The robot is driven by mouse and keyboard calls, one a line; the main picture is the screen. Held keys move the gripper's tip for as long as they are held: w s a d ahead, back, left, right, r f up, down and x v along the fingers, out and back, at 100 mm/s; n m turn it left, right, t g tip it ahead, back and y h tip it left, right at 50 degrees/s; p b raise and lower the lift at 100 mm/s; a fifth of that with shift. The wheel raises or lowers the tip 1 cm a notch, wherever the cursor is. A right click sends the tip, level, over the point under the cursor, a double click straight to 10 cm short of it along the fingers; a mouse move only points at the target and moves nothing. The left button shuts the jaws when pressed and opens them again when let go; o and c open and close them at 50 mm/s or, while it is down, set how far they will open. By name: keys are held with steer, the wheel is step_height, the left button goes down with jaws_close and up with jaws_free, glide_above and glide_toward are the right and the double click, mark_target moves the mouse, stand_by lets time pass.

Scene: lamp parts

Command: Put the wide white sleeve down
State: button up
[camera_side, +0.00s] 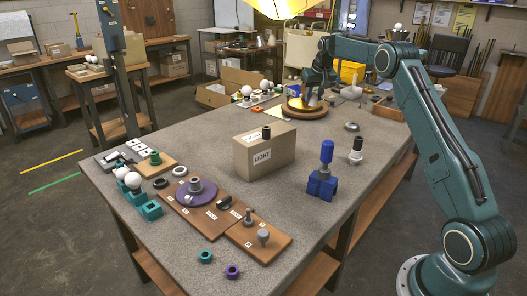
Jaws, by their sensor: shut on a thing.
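My gripper (313,97) is at the far end of the table, pointing down over a round lamp base (303,112) with a wooden rim. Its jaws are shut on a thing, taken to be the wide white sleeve. The held piece is small, dim and mostly hidden by the jaws and the warm light, so its shape and tilt cannot be told. Whether it touches the lamp base also cannot be told. A lit yellow shade (282,8) hangs above the base, cut off by the top edge.
A cardboard box (264,152) marked LIGHT stands mid-table. A blue stand (322,183) and a black-and-white post (356,151) stand to its right. A wooden board (205,217) with a purple disc lies in front. White bulbs (247,91) stand behind left. The right front grey tabletop is clear.

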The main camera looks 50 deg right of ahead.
steer(key=s+a+n+y, duration=0.2)
steer(key=s+a+n, duration=0.3)
steer(key=a, duration=0.6)
steer(key=s+a+n+y, duration=0.1)
steer(key=s+a+n, duration=0.4)
steer(key=a, duration=0.6)
steer(key=s+a+n+y, duration=0.2)
steer(key=s+a+n, duration=0.3)
steer(key=a, duration=0.6)
steer(key=shift+s+a+n+y, duration=0.2)
steer(key=shift+s+n+y, duration=0.1)
steer(key=shift+s+n, duration=0.15)
step_height(320, 180, down, 16)
steer(key=shift+f, duration=1.9)
steer(key=shift+f, duration=0.1)
